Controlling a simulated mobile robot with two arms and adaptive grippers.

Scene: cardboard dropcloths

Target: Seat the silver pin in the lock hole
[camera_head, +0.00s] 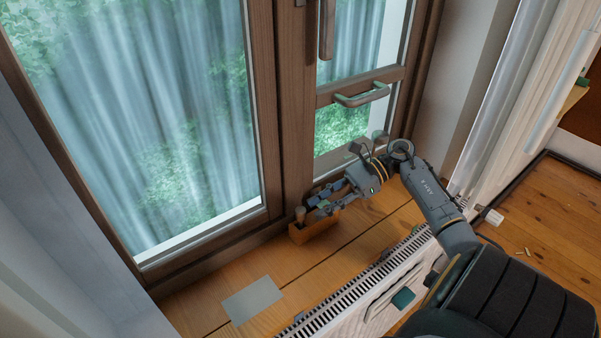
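My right gripper (319,205) reaches in from the right, low over the window sill. Its fingertips are at the upper edge of a small wooden box (315,230). The fingers overlap dark and bluish parts there, so I cannot tell whether they are apart or closed on something. I cannot make out the silver pin or the lock hole; both are too small or hidden. My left gripper is not in view.
The brown window frame (290,120) stands close behind the box. A handle (362,95) sticks out above my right arm. A pale sheet (252,300) lies on the wooden sill, beside a slotted grille (345,297). The sill between box and sheet is clear.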

